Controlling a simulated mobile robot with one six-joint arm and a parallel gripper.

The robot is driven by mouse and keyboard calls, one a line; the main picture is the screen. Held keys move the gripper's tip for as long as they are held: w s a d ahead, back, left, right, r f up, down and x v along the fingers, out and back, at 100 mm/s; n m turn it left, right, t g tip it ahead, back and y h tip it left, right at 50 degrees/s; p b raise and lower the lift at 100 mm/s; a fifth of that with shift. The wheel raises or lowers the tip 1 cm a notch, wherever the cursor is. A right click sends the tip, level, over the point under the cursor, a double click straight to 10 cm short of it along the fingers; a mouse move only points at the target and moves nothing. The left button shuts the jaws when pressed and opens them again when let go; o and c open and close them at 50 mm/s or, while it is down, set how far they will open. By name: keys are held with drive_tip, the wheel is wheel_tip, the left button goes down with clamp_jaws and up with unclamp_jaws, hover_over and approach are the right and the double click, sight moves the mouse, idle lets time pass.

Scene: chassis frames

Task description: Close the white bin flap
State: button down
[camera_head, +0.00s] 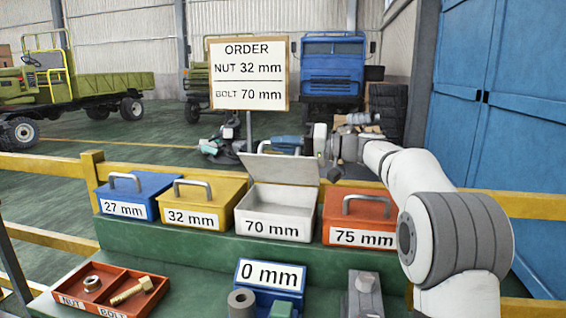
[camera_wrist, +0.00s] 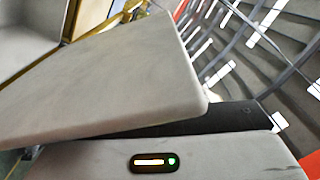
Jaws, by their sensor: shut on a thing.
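The white bin (camera_head: 272,222), labelled 70 mm, stands in the row on the green bench, and its inside looks empty. Its white flap (camera_head: 281,169) is raised, standing up and leaning back from the rear edge. In the wrist view, the flap (camera_wrist: 115,80) is a large pale panel close to the camera. My gripper (camera_head: 321,158) is at the flap's upper right edge in the head view, shut on the flap. The exact grip point and the fingertips are hidden.
The closed 75 mm orange bin (camera_head: 359,217) stands right of the white bin, under my arm. The closed yellow 32 mm bin (camera_head: 200,202) and blue 27 mm bin (camera_head: 139,195) stand left. An order sign (camera_head: 248,74) rises behind. A red tray (camera_head: 111,292) holds a nut and bolt.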

sight(281, 159)
drive_tip(key=shift+s+a+f+n+b, duration=0.1)
drive_tip(key=shift+s+f+n+b, duration=0.6)
drive_tip(key=shift+b, duration=0.9)
drive_tip(key=shift+s+a+f+n+b, duration=0.1)
drive_tip(key=shift+s+f+n+b, duration=0.6)
drive_tip(key=shift+b, duration=0.9)
drive_tip(key=shift+s+r, duration=0.1)
drive_tip(key=shift+r, duration=0.15)
drive_tip(key=c, duration=1.5)
unclamp_jaws()
drive_tip(key=shift+o, duration=0.2)
wheel_tip(281, 159, up, 10)
drive_tip(key=p, duration=0.3)
drive_tip(key=shift+p, duration=0.35)
